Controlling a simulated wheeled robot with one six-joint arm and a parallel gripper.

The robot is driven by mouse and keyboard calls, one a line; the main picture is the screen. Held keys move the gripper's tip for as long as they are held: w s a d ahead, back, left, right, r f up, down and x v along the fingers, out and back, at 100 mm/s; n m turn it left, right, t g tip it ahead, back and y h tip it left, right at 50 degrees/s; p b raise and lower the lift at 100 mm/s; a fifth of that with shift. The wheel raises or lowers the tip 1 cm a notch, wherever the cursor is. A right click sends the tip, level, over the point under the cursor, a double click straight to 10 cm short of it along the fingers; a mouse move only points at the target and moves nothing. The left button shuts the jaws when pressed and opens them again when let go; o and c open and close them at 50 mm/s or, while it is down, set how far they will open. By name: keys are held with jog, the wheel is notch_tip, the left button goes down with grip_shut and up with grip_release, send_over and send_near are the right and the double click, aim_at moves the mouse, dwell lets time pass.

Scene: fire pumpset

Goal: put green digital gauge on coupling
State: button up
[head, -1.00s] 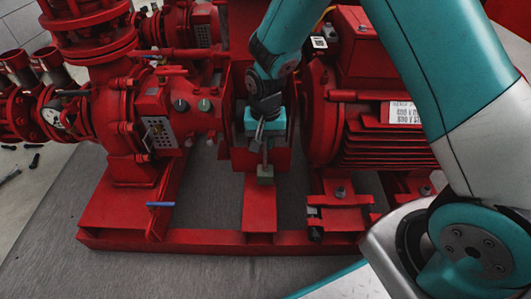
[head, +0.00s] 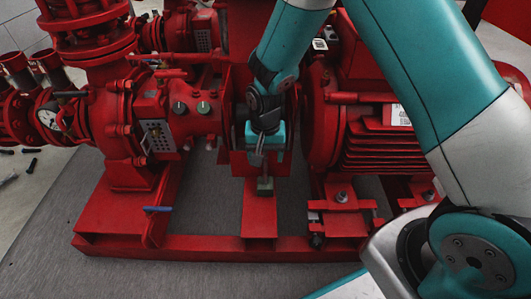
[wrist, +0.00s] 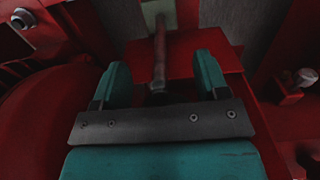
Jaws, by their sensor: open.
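A small grey-green box on a thin rod, apparently the green digital gauge (head: 265,186), shows below my gripper (head: 260,160) in the head view. In the wrist view the gauge (wrist: 158,12) is cut by the top edge, and its rod runs down between my two teal fingers (wrist: 161,78). The fingers are spread, with visible gaps on both sides of the rod. I cannot tell whether the gauge rests on anything. The coupling area lies between the red pump and motor; my arm and gripper hide much of it, so I cannot make out the coupling clearly.
The finned red motor (head: 385,140) stands to the right and the pump (head: 120,125) to the left. Open grey floor lies in front.

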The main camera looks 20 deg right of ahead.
notch_tip(320, 180, up, 11)
jog(key=p, duration=0.6)
jog(key=shift+f, duration=0.1)
jog(key=s+a+r+n+y, duration=0.1)
jog(key=s+a+r+n, duration=0.1)
jog(key=s+r, duration=0.35)
jog(key=s+a+r+n+y, duration=0.1)
jog(key=s+r+n, duration=0.15)
jog(key=r, duration=0.55)
jog(key=s+r+n+y, duration=0.1)
jog(key=s+r+n, duration=0.2)
jog(key=s, duration=0.4)
jog(key=s+a+r+n+y, duration=0.1)
jog(key=s+r+n, duration=0.3)
jog(key=s, duration=0.4)
jog(key=shift+a+r, duration=0.2)
jog(key=shift+r, duration=0.25)
